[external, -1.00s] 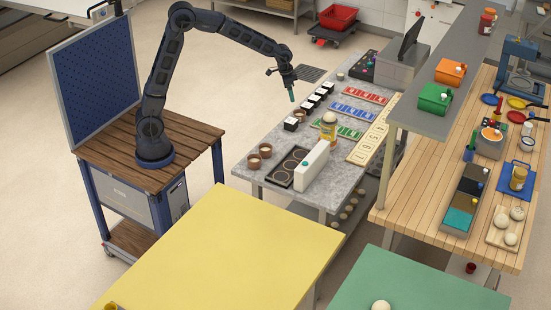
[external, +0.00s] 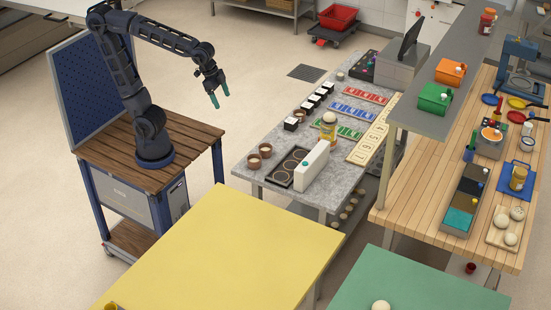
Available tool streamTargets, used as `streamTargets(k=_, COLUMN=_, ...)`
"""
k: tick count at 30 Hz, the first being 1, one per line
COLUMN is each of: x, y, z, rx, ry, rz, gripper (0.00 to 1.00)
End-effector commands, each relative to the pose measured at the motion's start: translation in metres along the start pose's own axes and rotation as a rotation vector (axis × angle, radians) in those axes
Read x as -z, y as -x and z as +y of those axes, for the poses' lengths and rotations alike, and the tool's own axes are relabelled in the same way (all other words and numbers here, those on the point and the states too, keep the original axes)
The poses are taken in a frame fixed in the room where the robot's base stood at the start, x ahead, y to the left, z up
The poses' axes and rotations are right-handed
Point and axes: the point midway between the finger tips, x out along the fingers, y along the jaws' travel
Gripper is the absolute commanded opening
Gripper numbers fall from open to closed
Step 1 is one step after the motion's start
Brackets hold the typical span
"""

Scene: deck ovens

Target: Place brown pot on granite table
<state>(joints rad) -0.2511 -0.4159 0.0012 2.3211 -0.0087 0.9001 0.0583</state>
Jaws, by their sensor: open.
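Two small brown pots stand upright on the left side of the grey granite table (external: 322,194), one brown pot (external: 253,162) nearer the front corner and another brown pot (external: 266,150) just behind it. Both show a pale filling at the top. My gripper (external: 219,97) is open, with its two teal fingertips apart and nothing between them. It hangs in the air to the left of the granite table, higher in the picture than the pots and clear of them.
The granite table also bears a black tray with round wells (external: 285,168), a white box (external: 311,165), a yellow jar (external: 328,128), several black-and-white blocks and coloured card strips. A yellow table (external: 220,245) stands in front. Open floor lies beneath my gripper.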

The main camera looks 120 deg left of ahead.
Motion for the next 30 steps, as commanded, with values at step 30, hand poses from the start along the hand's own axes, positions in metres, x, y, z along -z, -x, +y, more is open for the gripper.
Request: streamTargets(k=30, x=-0.141, y=0.025, z=0.066, rx=-0.083, ry=-0.182, rz=0.065, gripper=0.84)
